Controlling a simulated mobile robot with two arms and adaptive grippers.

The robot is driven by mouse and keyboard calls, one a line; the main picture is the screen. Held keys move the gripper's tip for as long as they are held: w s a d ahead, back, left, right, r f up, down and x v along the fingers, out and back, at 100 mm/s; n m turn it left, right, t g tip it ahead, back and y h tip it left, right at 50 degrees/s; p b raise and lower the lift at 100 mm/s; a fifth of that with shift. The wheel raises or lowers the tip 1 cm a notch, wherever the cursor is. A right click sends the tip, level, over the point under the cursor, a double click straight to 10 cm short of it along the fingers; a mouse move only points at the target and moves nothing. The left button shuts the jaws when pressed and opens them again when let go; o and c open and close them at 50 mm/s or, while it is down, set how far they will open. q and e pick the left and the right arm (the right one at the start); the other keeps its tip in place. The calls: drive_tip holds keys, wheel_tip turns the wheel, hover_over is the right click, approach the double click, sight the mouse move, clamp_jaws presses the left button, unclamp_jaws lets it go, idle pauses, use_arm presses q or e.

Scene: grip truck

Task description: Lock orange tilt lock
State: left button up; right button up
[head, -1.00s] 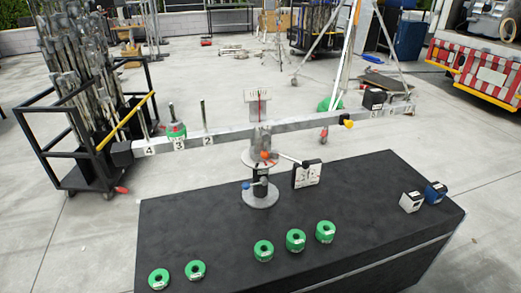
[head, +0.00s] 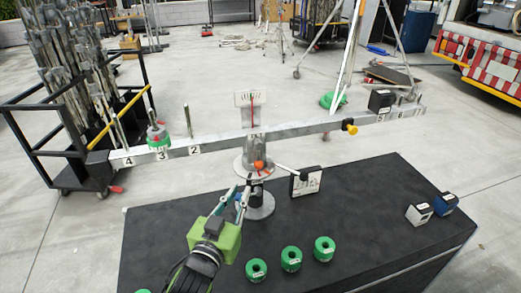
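The orange tilt lock (head: 259,166) is a small orange knob on the grey post of the balance, just below the beam (head: 225,145). The long beam tilts, with its right end higher. My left gripper (head: 242,188), on a green body, reaches up from below, its fingertips in front of the post's lower left side. The tips are apart and sit a little below and left of the orange knob. I see nothing held between them. A blue knob seen earlier low on the post is hidden by the fingers. My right gripper is not in view.
Several green ring weights, one of them here (head: 291,258), lie at the front of the black table (head: 370,215). White (head: 419,213) and blue (head: 445,204) blocks stand at its right.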

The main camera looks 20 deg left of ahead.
use_arm(q)
drive_tip(key=w+r, duration=0.1)
drive_tip(key=w, duration=0.1)
drive_tip(key=p, duration=0.1)
approach(258, 154)
drive_tip(key=w, duration=0.2)
drive_tip(key=shift+t, duration=0.3)
drive_tip(key=w, duration=0.6)
drive_tip(key=shift+w+a+f, duration=0.1)
drive_tip(key=shift+w+f, duration=0.05)
drive_tip(key=shift+f, duration=0.15)
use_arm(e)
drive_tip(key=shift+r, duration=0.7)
use_arm(q)
clamp_jaws()
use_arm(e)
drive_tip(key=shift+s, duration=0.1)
